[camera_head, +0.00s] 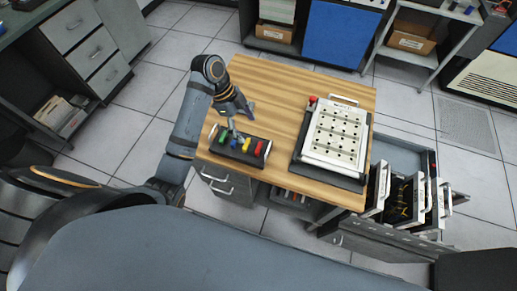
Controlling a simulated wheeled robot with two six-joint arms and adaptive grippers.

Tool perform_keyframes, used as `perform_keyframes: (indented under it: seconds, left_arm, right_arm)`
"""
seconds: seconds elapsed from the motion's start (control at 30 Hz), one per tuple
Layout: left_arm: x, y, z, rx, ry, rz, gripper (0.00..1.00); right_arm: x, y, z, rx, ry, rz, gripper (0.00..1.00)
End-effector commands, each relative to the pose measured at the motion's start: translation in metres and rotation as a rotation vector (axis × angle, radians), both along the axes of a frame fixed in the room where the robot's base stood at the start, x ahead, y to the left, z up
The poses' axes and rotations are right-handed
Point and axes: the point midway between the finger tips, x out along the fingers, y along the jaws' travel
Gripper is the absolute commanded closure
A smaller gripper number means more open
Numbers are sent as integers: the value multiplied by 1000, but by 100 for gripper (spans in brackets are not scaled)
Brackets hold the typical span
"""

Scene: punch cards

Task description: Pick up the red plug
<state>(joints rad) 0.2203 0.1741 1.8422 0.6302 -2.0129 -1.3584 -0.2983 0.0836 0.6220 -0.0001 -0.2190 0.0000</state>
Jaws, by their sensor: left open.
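The red plug (258,148) sits at the right end of a small dark holder (251,159) near the front left of the wooden table. Green, blue and yellow plugs (247,144) sit in the same holder to its left. My left gripper (242,121) is open, just above and behind the holder, with its fingers around the left and middle part of it. It is apart from the red plug, to its upper left. My right gripper is not in the view.
A white panel (338,133) with rows of dark holes lies on a dark base at the table's right, with a red knob (312,99) at its corner. Open drawers (404,200) stand to the right of the table. Bare wood (281,91) lies behind the holder.

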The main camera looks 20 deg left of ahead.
Motion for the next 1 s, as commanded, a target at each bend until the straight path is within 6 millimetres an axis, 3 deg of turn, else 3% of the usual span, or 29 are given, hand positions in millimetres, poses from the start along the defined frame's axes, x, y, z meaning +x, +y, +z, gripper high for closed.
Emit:
perform_keyframes:
  seconds: [0.13,0.27,0.47,0.73,1.0]
  left_arm:
    - [-1,-10,-30,-3,2,1,24]
    - [-1,-18,-47,-3,1,3,24]
    - [-2,-23,-51,-3,3,4,24]
    - [-4,-39,-89,-2,2,5,24]
    - [-3,-39,-93,1,0,4,26]
  right_arm:
    - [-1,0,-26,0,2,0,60]
    - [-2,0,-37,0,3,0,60]
    - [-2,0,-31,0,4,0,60]
    - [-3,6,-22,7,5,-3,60]
    - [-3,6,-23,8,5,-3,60]
